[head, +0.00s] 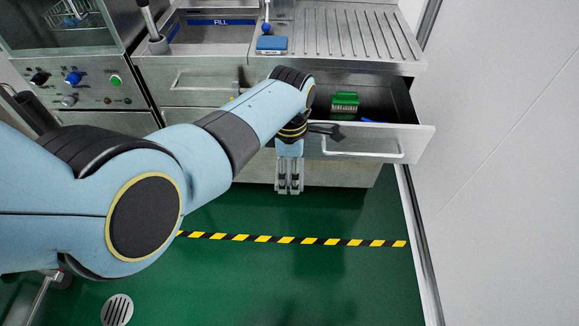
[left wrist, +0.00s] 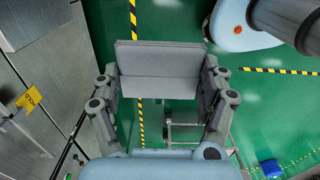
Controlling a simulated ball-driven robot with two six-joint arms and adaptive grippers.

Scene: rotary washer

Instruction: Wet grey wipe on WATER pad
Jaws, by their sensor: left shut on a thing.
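My left gripper (head: 288,190) hangs fingers-down in front of the open drawer (head: 418,142), above the green floor. In the left wrist view my left gripper (left wrist: 160,95) is shut on a flat grey piece (left wrist: 158,60) that spans between its two fingers. It looks like the grey wipe, with a crease or step across it. In the head view I cannot make it out clearly between the fingers. No pad marked WATER can be read. My right gripper is not in view.
The drawer holds a green brush-like object (head: 345,102) and a blue item (head: 373,121). Above are a basin marked FILL (head: 220,22), a blue block (head: 272,44) and a ribbed drainboard (head: 350,35). A wall (head: 500,150) closes the right side. The floor in front is open.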

